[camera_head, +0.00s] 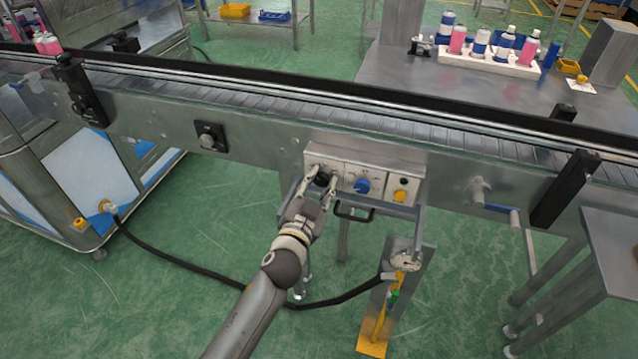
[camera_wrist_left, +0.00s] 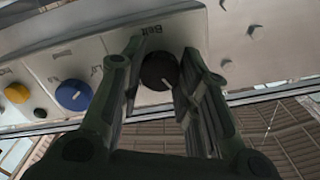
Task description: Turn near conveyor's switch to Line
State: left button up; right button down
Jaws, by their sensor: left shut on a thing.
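The near conveyor (camera_head: 250,165) carries a grey switch panel (camera_head: 345,166) on its front side. The panel has a black knob (camera_head: 322,179), a blue knob (camera_head: 362,186) and a yellow button (camera_head: 400,195). My left gripper (camera_head: 322,174) is shut on the black knob, one finger on each side. In the left wrist view the black knob (camera_wrist_left: 159,71) sits between the fingers, its pale pointer line tilted. The word "Belt" is printed beside it. The blue knob (camera_wrist_left: 73,95) and yellow knob (camera_wrist_left: 17,93) are apart from the fingers. My right gripper is not in view.
A black handle (camera_head: 354,214) is below the panel. A table (camera_head: 400,75) with a white rack of bottles stands behind the conveyor. A metal table (camera_head: 615,240) is at right.

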pick_arm(q)
jog(key=m, duration=0.4)
jog(key=shift+m, duration=0.4)
dwell(0.4)
jog(key=o, duration=1)
jog(key=shift+o, duration=0.2)
jog(key=shift+s, duration=0.2)
jog(key=v, duration=1.1)
jog(key=shift+s+a, duration=0.2)
jog(key=shift+s, duration=0.1)
